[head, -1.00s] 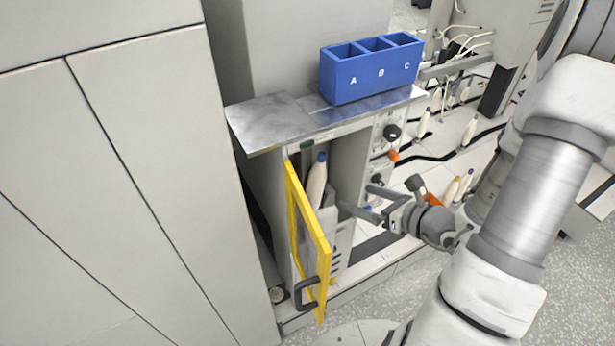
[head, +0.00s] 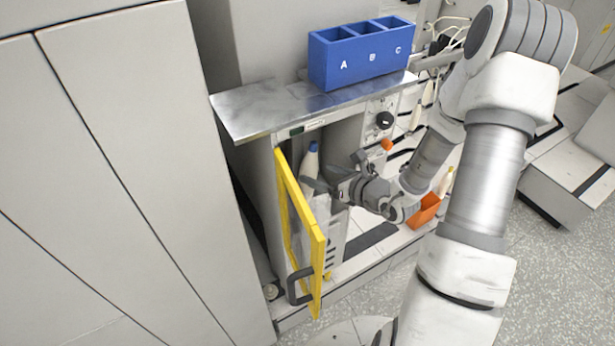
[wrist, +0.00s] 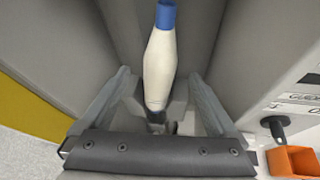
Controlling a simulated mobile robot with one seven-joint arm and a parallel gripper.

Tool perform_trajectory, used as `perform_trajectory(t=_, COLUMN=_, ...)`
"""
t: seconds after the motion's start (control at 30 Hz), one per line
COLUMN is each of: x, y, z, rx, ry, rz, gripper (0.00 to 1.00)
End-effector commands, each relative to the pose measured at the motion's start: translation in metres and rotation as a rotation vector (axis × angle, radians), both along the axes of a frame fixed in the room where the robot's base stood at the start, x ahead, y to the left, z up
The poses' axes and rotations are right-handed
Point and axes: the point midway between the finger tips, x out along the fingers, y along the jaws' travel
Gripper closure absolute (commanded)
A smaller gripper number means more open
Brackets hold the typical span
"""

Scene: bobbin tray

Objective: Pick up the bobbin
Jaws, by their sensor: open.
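The bobbin (head: 309,175) is cream-white with a blue top. It stands upright inside the open compartment behind the yellow-framed door. My gripper (head: 325,183) is at the compartment opening, close to the bobbin, with its jaws open. In the wrist view the bobbin (wrist: 160,68) lies between the two spread fingers, with a finger on each side and room left around it. Its lower end runs down toward the gripper's dark palm. From the head view, part of the bobbin's lower body is hidden by the gripper and the door.
The yellow door (head: 314,250) stands swung open at the left of the compartment. A blue bin (head: 330,68) marked A, B, C sits on the metal shelf (head: 245,112) above. A knob (head: 384,120) and an orange box (head: 424,210) are at the right.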

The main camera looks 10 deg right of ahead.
Motion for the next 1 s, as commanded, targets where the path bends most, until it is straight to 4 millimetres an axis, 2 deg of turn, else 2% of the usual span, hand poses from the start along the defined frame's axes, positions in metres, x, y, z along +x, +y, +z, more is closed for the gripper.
perform_trajectory(t=0.4, x=0.039, y=0.023, z=-0.02, rx=0.002, ry=0.001, rz=0.001, gripper=0.06)
perform_trajectory(t=0.67, x=0.042, y=0.025, z=-0.021, rx=0.0, ry=0.0, rz=0.0, gripper=0.06)
perform_trajectory(t=0.77, x=0.042, y=0.024, z=-0.021, rx=0.0, ry=0.0, rz=0.001, gripper=0.2)
perform_trajectory(t=1.0, x=0.042, y=0.024, z=-0.021, rx=0.0, ry=0.0, rz=0.001, gripper=0.63)
